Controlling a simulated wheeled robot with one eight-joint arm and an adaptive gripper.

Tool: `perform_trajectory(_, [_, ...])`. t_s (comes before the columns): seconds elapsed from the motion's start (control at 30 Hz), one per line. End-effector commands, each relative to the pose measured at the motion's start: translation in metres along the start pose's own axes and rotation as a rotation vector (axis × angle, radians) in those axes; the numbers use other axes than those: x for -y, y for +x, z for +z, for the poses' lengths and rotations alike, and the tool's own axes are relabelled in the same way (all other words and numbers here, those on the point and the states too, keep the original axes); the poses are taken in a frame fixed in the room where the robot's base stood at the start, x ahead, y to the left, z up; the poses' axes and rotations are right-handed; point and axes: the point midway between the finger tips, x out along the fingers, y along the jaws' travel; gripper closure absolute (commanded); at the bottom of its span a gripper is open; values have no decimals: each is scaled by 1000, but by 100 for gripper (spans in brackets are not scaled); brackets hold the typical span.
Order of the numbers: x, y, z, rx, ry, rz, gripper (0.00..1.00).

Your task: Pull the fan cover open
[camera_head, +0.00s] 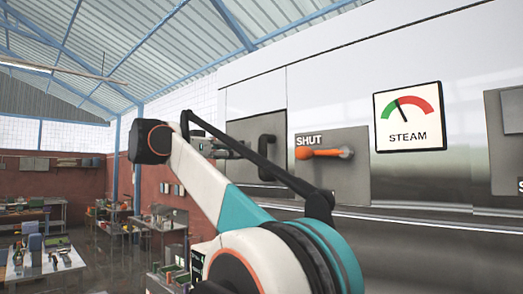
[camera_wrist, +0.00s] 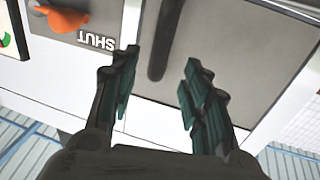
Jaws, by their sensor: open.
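The fan cover (camera_head: 246,125) is a dark grey panel in the white and steel machine front, and it looks closed. Its black bar handle (camera_head: 266,158) stands upright near the cover's right side. My gripper (camera_head: 232,149) is just left of the handle in the head view, partly hidden by my arm. In the wrist view my gripper (camera_wrist: 161,58) is open and empty, its dark fingers pointing at the grey cover (camera_wrist: 235,40). The handle (camera_wrist: 167,35) appears between the two fingertips there, with no visible touch. I cannot tell how far apart in depth they are.
Right of the cover is a panel marked SHUT with an orange lever (camera_head: 325,153), also in the wrist view (camera_wrist: 63,17). A steam gauge (camera_head: 409,117) is further right. Workbenches (camera_head: 40,262) stand far off at left.

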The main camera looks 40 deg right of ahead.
Motion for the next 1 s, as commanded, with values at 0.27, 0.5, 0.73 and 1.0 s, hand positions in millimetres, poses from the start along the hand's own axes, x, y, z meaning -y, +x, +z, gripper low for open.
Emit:
perform_trajectory(0.27, [-1,56,-2,1,-1,3,57])
perform_trajectory(0.5, [0,86,-1,1,-2,0,57])
perform_trajectory(0.73, [0,94,0,1,-2,-2,57])
perform_trajectory(1.0, [0,94,0,1,-2,-2,73])
